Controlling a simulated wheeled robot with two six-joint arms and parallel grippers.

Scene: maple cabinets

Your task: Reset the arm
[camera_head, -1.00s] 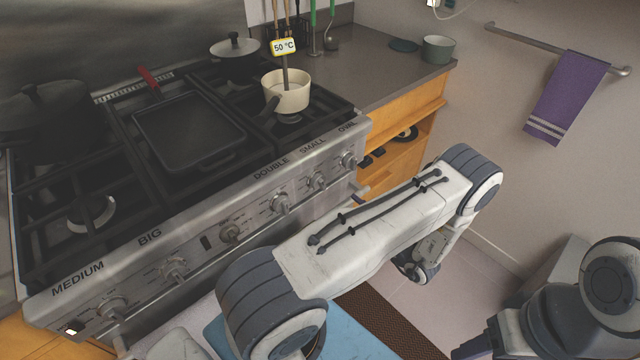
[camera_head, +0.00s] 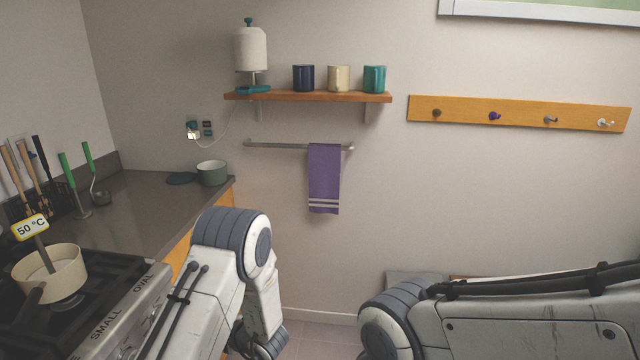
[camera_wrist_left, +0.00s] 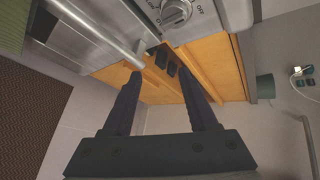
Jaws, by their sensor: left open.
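My left arm (camera_head: 215,285) comes in at the lower left of the head view, bent at the elbow beside the stove; its gripper is hidden there. In the left wrist view my left gripper (camera_wrist_left: 160,78) is open, its two dark fingers apart with nothing between them. The fingers point toward the wooden cabinet front (camera_wrist_left: 205,65) and the stove's handle bar. My right arm (camera_head: 500,325) shows at the lower right of the head view, its link lying nearly level; its gripper is out of the picture.
The stove (camera_head: 120,310) with a cream saucepan (camera_head: 60,270) is close on the left. A counter (camera_head: 140,205) holds a green-grey pot (camera_head: 212,172). A towel rail with a purple towel (camera_head: 324,178), a shelf (camera_head: 310,97) and a hook board (camera_head: 520,113) are on the wall.

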